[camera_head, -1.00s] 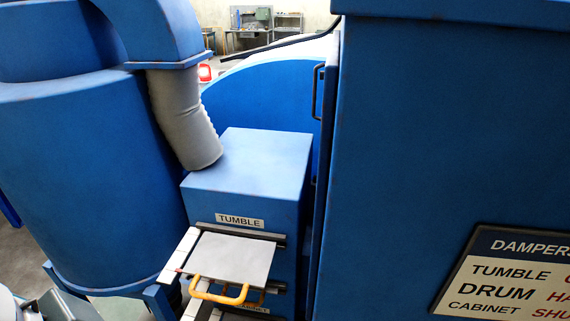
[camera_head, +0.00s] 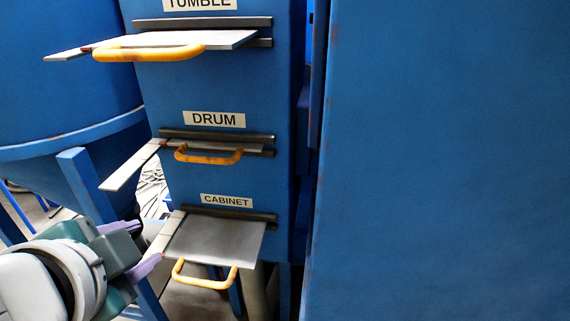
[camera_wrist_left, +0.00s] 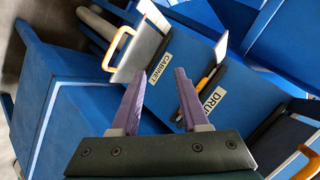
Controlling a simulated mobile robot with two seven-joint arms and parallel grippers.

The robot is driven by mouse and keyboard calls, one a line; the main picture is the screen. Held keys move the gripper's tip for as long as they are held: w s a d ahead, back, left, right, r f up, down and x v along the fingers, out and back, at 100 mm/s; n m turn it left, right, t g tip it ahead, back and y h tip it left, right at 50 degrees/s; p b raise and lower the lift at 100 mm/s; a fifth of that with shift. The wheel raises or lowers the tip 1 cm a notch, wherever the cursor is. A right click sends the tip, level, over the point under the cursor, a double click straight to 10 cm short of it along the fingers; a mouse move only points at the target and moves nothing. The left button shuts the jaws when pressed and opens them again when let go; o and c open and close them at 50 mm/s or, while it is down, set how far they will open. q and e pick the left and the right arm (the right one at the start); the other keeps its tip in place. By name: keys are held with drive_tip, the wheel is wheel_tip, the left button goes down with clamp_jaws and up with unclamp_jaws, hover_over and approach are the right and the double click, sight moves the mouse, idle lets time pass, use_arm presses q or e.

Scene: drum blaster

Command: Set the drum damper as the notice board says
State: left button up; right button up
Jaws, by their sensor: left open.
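The drum damper (camera_head: 208,157) is a flat plate with an orange-yellow handle in the slot under the DRUM label (camera_head: 214,119). Only a short length of plate shows outside the slot. A pale strip (camera_head: 128,168) sticks out at its left, with a small red mark near the plate. My left gripper (camera_head: 137,244) is open and empty, low and to the left of the drum handle, apart from it. In the left wrist view its purple fingers (camera_wrist_left: 160,82) point toward the panel, with the DRUM label (camera_wrist_left: 211,97) beyond the right finger. The notice board is out of view now.
The tumble damper (camera_head: 190,42) above is pulled far out. The cabinet damper (camera_head: 215,240) below is also well out, its pale strip near my left fingers. A blue cabinet wall (camera_head: 440,160) fills the right. A blue drum-shaped vessel (camera_head: 60,90) on legs stands left.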

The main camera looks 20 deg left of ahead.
sight(202, 161)
use_arm(q)
drive_tip(key=w+m+t, duration=0.2)
drive_tip(key=w+m, duration=0.1)
drive_tip(key=w, duration=0.2)
drive_tip(key=w+a+r+m+t, duration=0.1)
drive_tip(key=w+m+t, duration=0.1)
drive_tip(key=w, duration=0.4)
drive_tip(key=w+a+m+t+h+b, duration=0.1)
drive_tip(key=w+m+t, duration=0.1)
drive_tip(key=w, duration=0.3)
drive_tip(key=shift+w+r+m, duration=0.2)
drive_tip(key=shift+w+m, duration=0.15)
drive_tip(key=shift+m, duration=0.55)
clamp_jaws()
drive_tip(key=shift+s, duration=0.1)
